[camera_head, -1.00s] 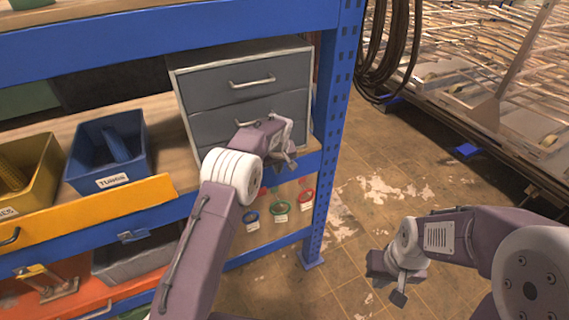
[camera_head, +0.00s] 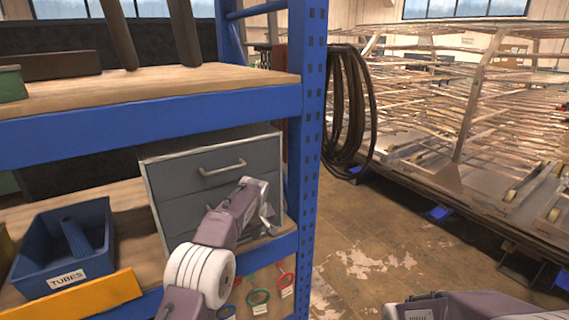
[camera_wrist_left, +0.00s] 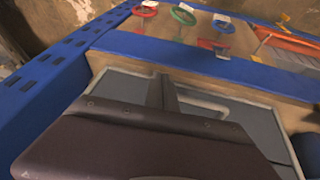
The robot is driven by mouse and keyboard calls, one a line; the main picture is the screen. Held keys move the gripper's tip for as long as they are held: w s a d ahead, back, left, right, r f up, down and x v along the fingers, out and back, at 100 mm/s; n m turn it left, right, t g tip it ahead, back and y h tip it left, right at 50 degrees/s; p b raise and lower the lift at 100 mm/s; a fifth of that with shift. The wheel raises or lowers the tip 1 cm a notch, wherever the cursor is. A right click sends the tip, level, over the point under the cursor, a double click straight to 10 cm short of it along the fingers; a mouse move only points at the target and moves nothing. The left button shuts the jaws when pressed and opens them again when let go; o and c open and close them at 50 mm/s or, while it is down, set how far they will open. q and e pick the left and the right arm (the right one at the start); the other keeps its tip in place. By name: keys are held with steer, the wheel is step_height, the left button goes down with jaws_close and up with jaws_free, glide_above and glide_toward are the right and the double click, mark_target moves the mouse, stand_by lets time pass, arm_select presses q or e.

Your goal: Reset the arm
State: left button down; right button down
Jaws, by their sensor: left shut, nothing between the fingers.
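My left gripper (camera_head: 268,219) is shut and empty. It is in front of the right side of the grey drawer cabinet (camera_head: 225,160) on the shelf, below the handle (camera_head: 222,168) of its top drawer. The drawers look closed. In the left wrist view the gripper's fingers (camera_wrist_left: 163,92) stick up past its dark body, with the cabinet (camera_wrist_left: 255,115) behind. I cannot tell whether they touch the cabinet. My right arm (camera_head: 470,305) shows only at the bottom right edge, and its gripper is out of the picture.
A blue bin labelled TUBES (camera_head: 60,245) stands left of the cabinet. A blue shelf post (camera_head: 308,130) rises close to the right of my left gripper. Coloured rings (camera_head: 258,297) hang below the shelf. Open floor (camera_head: 365,250) lies right of the post, before a large rack.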

arm_select(q)
steer(key=s+a+r+g+b, duration=0.1)
steer(key=s+a+b, duration=0.35)
steer(key=s, duration=0.75)
steer(key=s+f+m+g, duration=0.1)
steer(key=s+f, duration=0.3)
steer(key=s, duration=0.4)
steer(key=s+a+f+m, duration=0.1)
steer(key=s+f+m, duration=0.2)
steer(key=s, duration=0.5)
steer(key=s+a+f+m+g+h+p, duration=0.1)
steer(key=s+f, duration=0.5)
steer(key=s, duration=0.2)
steer(key=shift+s+m+g, duration=0.2)
steer(key=shift+m+g, duration=0.1)
steer(key=shift+m, duration=0.1)
steer(key=shift+s, duration=0.1)
